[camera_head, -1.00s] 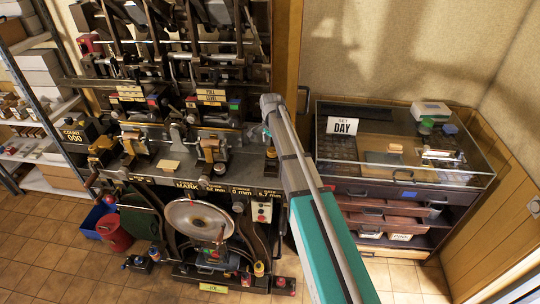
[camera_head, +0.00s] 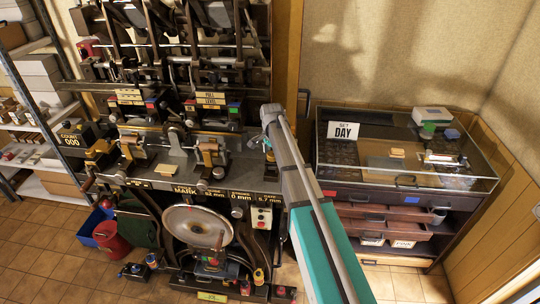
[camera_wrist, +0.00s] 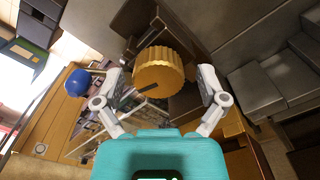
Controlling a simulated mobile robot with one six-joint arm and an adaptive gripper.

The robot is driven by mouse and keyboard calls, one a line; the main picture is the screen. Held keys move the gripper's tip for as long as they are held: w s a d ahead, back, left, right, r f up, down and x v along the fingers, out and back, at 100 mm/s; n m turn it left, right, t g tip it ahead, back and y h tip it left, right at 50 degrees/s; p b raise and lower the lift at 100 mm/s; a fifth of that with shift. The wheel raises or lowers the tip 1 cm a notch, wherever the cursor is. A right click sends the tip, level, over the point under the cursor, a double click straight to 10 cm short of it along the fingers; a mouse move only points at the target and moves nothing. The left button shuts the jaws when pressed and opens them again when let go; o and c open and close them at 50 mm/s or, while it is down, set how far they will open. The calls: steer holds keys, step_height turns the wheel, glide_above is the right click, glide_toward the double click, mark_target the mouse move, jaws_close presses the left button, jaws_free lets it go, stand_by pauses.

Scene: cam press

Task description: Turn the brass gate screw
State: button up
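The brass gate screw shows in the wrist view as a thick round brass knob (camera_wrist: 158,72) with a ridged rim and a dark slot or mark at its lower edge. My gripper (camera_wrist: 161,88) is open, with one finger to the left of the knob and one to the right. Gaps show between both fingers and the knob, and I cannot tell how far in depth the fingertips are from it. In the head view my arm reaches to the right end of the press (camera_head: 190,158). Its end hides that spot, and I cannot make out the screw there.
A blue ball knob (camera_wrist: 77,82) is left of my left finger in the wrist view. Grey metal blocks (camera_wrist: 270,88) lie to the right. Floor shows below the cabinet.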

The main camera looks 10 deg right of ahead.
steer(key=c, duration=0.9)
steer(key=shift+a, duration=0.1)
steer(key=shift+n, duration=0.3)
